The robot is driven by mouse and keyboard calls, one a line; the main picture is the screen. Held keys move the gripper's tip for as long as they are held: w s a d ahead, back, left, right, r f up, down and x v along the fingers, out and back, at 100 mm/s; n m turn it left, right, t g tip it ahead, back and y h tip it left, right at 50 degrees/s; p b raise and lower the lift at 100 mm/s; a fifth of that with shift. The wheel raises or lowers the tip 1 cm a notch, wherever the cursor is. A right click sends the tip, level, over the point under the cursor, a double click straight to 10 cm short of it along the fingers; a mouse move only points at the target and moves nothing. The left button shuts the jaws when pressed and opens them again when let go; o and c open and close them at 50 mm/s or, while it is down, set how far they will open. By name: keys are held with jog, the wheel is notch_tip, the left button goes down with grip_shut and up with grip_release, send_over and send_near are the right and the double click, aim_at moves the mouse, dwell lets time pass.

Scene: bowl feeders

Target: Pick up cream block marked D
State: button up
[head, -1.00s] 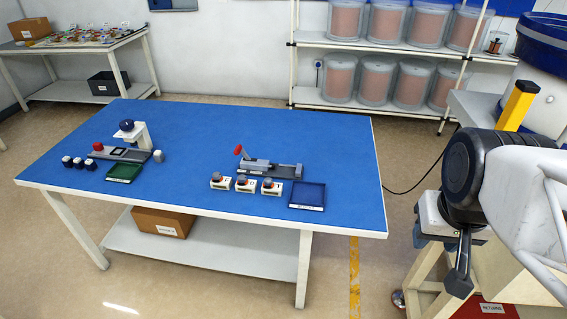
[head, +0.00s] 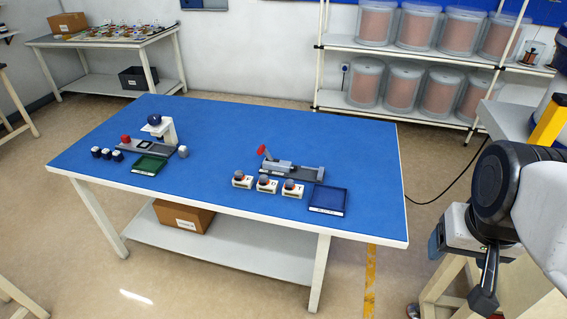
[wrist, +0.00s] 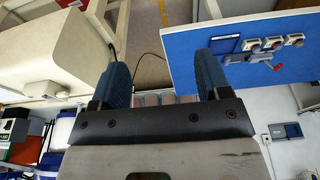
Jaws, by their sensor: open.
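No letter D can be read in these frames, so I cannot tell for sure which block is the cream block marked D. Several small dark blocks with pale parts (head: 106,153) stand in a row left of the green tray. Three cream-white units with grey knobs (head: 266,185) stand before the right fixture; they also show in the wrist view (wrist: 273,43). My gripper (wrist: 162,64) is open and empty, off the table's right side, far from the blocks.
The blue table (head: 230,135) holds a green tray (head: 149,165), a dark blue tray (head: 328,199), a left press fixture (head: 168,130) and a right red-handled fixture (head: 279,166). The middle of the table is clear. Shelves with copper-coloured drums (head: 402,85) stand behind.

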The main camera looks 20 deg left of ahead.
dwell(0.3)
jog(key=w+a+f+n+g, duration=0.15)
jog(key=w+a+n, duration=0.35)
jog(key=w+a, duration=0.65)
jog(key=w+a+f+n, duration=0.2)
jog(key=w+a+n, duration=0.35)
jog(key=w, duration=1.05)
jog(key=w+a+f+n, duration=0.2)
jog(key=w+a+f, duration=0.2)
jog(key=a+f, duration=0.3)
jog(key=w+a+f+n, duration=0.3)
jog(key=w+a+f, duration=0.2)
jog(key=a, duration=0.6)
jog(key=w+a+f+n+g, duration=0.1)
jog(key=w+a+f, duration=0.3)
jog(key=a+f, duration=0.4)
jog(key=shift+w+a+f+n, duration=0.2)
jog(key=shift+a+f+n, duration=0.1)
jog(key=shift+a+n, duration=0.45)
jog(key=shift+a+f, duration=0.3)
